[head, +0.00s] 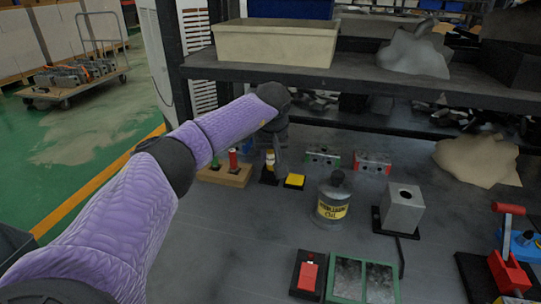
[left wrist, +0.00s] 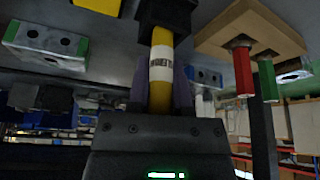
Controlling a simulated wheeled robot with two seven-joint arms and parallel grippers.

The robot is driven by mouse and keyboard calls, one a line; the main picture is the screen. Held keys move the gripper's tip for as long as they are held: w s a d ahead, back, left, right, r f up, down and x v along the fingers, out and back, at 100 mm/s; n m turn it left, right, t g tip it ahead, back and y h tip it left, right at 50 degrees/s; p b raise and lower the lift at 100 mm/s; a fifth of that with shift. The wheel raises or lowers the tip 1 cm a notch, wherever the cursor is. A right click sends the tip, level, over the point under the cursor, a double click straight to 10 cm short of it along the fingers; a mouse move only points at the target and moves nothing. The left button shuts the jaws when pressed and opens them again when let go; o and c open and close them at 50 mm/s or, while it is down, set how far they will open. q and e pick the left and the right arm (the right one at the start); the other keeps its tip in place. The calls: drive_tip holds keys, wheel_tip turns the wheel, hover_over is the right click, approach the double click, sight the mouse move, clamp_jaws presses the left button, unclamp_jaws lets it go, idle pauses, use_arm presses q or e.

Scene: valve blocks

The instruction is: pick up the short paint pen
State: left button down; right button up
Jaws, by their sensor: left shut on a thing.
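A yellow paint pen (left wrist: 161,97) with a white label band stands between the fingers of my left gripper (left wrist: 160,88), which is shut on it. Its lower end meets a small black holder (left wrist: 166,14); I cannot tell whether it is still seated there. In the head view the yellow pen (head: 270,158) shows below my left gripper (head: 271,148), above the black holder (head: 268,179). A red pen (head: 232,158) and a green pen (head: 215,163) stand in a wooden block (head: 226,175) just left. My right gripper is not in view.
A yellow block (head: 294,181) lies close right of the holder. Two valve blocks, green-ended (head: 322,157) and red-ended (head: 372,163), sit behind. An oil jar (head: 332,203) and a grey box (head: 402,208) stand further right. A shelf (head: 350,82) overhangs the bench. The front left bench is clear.

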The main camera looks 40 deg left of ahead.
use_arm(q)
wheel_tip(320, 180, up, 28)
drive_tip(key=p, duration=1.4)
drive_tip(key=shift+f, duration=0.15)
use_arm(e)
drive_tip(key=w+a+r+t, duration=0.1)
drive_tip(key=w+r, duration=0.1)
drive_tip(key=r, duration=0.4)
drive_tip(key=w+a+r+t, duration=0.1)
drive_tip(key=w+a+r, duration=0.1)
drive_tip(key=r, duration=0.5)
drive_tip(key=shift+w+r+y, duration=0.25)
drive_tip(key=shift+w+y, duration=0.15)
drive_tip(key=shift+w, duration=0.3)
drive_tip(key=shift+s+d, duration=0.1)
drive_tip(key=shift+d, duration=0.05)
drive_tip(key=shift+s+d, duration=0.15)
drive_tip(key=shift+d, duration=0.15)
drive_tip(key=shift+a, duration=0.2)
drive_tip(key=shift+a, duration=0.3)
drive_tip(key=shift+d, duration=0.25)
